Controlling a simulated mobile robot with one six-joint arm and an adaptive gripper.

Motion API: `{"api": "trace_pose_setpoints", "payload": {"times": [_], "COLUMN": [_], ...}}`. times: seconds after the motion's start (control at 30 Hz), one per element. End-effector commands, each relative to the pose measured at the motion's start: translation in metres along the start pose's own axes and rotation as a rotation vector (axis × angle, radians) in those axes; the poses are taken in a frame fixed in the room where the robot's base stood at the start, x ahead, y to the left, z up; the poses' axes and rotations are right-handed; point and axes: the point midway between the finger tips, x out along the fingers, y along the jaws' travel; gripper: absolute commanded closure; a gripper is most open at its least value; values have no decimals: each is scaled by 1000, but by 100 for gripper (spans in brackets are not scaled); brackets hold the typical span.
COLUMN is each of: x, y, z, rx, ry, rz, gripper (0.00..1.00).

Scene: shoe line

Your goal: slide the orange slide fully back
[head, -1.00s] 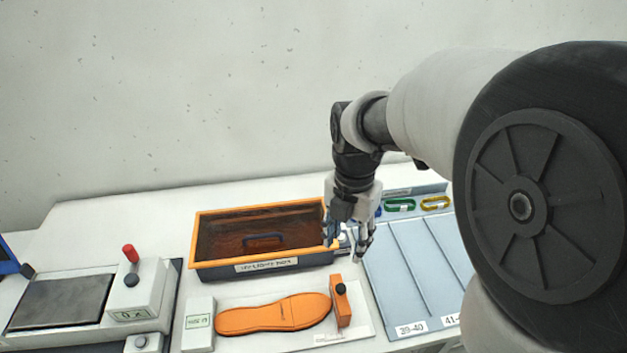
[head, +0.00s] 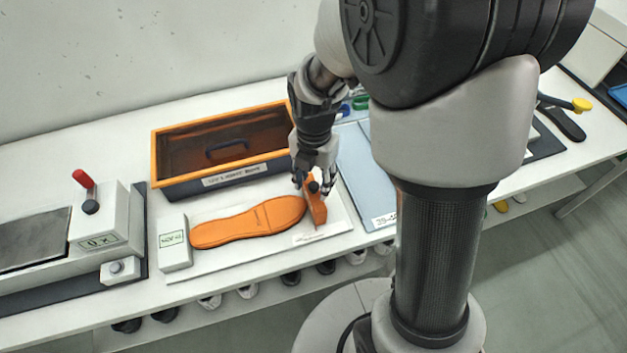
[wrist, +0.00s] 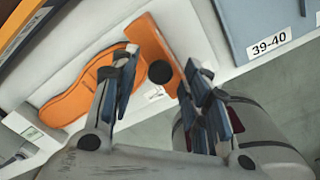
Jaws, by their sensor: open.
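The orange slide (head: 317,211) stands upright on the white board (head: 240,262), at the right end of the orange sole (head: 248,222). A dark round knob (wrist: 160,72) is on the slide. My gripper (head: 316,190) is open, just above and around the top of the slide in the head view. In the wrist view the slide (wrist: 150,50) lies between my spread fingers (wrist: 155,100); I cannot tell whether they touch it. A white block (head: 174,243) with a green label is at the sole's left end.
An orange-rimmed box (head: 158,158) with a handled lid stands behind the board. A grey device (head: 100,222) with a red lever is at left. A blue-grey sorting tray (head: 350,165) lies right of the board. Shoes sit on a shelf below the table edge.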

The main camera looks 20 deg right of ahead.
Motion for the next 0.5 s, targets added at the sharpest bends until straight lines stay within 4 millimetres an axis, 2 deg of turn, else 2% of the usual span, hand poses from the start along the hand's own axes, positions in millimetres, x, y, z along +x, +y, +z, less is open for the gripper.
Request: {"api": "trace_pose_setpoints", "payload": {"times": [0.27,0.5], "x": [2,2], "y": [0,0], "z": [0,0], "rx": [0,0], "ry": [0,0], "rz": [0,0], "gripper": [57,72]}}
